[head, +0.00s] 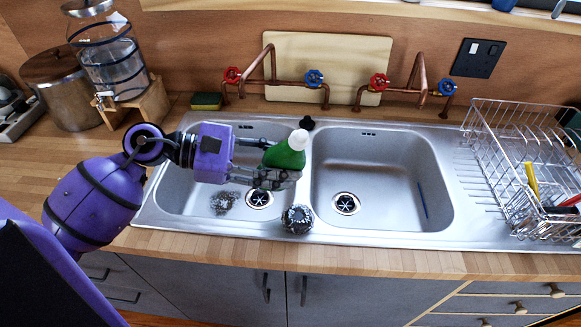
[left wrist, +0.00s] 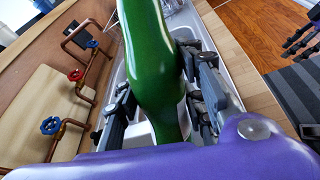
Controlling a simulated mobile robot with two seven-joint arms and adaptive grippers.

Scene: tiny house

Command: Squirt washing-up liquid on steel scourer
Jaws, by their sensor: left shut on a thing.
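My left gripper (head: 278,162) is shut on a green washing-up liquid bottle (head: 288,156) with a white cap. The bottle is held above the sink near the divider between the basins, cap up and leaning slightly right. In the left wrist view the bottle (left wrist: 152,55) stands between the fingers. A round, dark and silvery ball, apparently the steel scourer (head: 298,218), sits on the front sink rim, below and in front of the bottle in the picture. What seems to be my right gripper (left wrist: 300,38) shows small at the edge of the left wrist view; its jaws are unclear.
A grey mesh-like patch (head: 223,203) lies in the left basin (head: 172,190). The right basin (head: 385,185) is mostly clear. Copper taps (head: 290,82) stand behind. A wire dish rack (head: 500,150) is at right, and a sponge (head: 206,101) lies behind the left basin.

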